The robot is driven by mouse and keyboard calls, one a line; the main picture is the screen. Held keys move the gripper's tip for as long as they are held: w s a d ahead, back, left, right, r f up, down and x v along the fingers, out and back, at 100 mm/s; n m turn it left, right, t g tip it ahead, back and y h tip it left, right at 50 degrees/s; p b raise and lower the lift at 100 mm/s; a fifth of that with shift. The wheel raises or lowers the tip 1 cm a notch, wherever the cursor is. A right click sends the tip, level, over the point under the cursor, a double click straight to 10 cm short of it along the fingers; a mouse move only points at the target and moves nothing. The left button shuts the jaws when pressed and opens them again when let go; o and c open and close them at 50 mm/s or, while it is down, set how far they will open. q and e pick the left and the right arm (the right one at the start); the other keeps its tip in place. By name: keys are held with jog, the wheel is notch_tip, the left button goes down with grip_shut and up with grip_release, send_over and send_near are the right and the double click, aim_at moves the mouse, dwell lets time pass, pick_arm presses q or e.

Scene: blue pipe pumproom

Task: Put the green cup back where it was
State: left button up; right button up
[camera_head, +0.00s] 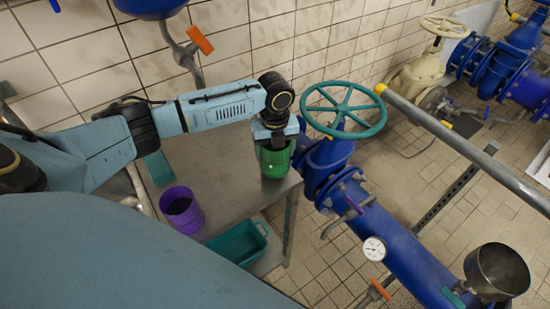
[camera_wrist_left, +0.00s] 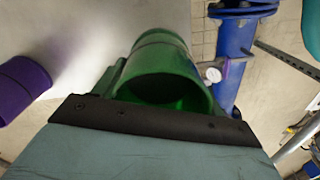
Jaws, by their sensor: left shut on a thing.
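The green cup (camera_head: 274,168) is at the right end of the grey metal table (camera_head: 222,165) in the head view. My left gripper (camera_head: 273,144) reaches down from above and is shut on the cup near its rim. The cup looks upright; I cannot tell whether its base touches the tabletop. In the left wrist view the green cup (camera_wrist_left: 163,62) is just beyond the gripper's dark edge, with its open mouth toward the camera. The gripper's fingertips are hidden there. My right gripper is not in view.
A purple cup (camera_head: 181,210) stands near the table's front edge, left of the green cup. A teal bin (camera_head: 238,246) is on the lower shelf. A blue pipe (camera_head: 400,247) and valve with a teal handwheel (camera_head: 343,108) stand close to the table's right. The middle tabletop is clear.

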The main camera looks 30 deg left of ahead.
pick_arm(q)
jog(key=shift+f, duration=1.55)
jog(key=shift+f, duration=0.2)
jog(key=o, duration=1.2)
jog(key=shift+r, duration=0.1)
notch_tip(320, 180, up, 12)
jog(key=shift+r+p, duration=0.1)
jog(key=shift+p, duration=0.2)
